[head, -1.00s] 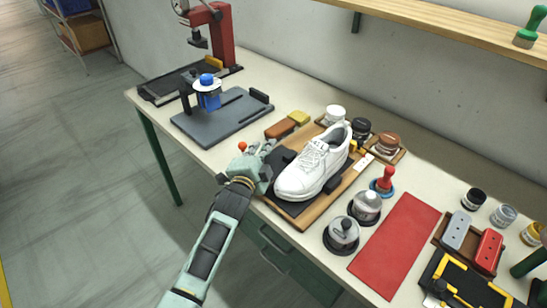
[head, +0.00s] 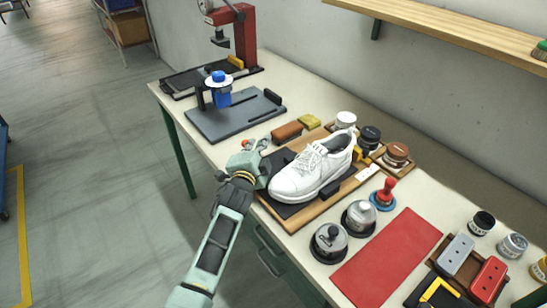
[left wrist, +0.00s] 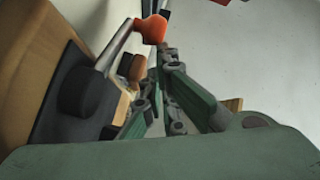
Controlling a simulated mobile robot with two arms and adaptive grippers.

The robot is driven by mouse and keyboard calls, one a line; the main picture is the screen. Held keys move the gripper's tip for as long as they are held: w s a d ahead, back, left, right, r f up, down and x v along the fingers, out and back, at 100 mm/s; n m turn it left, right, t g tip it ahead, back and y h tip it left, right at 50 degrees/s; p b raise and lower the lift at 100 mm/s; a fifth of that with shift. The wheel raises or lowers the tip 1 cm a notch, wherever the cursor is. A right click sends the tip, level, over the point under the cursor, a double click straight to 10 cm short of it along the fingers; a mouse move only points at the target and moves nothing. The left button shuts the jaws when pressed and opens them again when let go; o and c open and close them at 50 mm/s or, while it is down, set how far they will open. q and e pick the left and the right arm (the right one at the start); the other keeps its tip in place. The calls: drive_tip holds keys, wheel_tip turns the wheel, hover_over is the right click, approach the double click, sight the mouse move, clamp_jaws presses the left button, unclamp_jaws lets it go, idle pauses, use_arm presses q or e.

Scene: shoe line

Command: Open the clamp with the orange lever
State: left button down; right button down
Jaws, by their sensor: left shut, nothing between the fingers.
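The clamp's orange lever knob (left wrist: 153,29) shows in the left wrist view, on a grey metal arm (left wrist: 121,44) rising from a black round pivot (left wrist: 88,98) on the wooden board (head: 295,222). My left gripper (head: 257,160) is at the board's left end, shut and empty. In the left wrist view its fingers (left wrist: 160,85) are just below the knob; I cannot tell whether they touch it. In the head view the gripper hides most of the lever. A white shoe (head: 310,172) lies on the board. My right gripper is not in view.
A grey fixture plate (head: 235,118) with a blue-topped post stands behind, near a red press (head: 246,35). Brushes (head: 287,132), jars (head: 369,137) and two metal domed weights (head: 329,240) surround the board. A red mat (head: 388,258) lies to the right.

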use_arm(q)
drive_tip(key=shift+a, duration=0.85)
drive_tip(key=shift+p, duration=0.3)
idle(1.3)
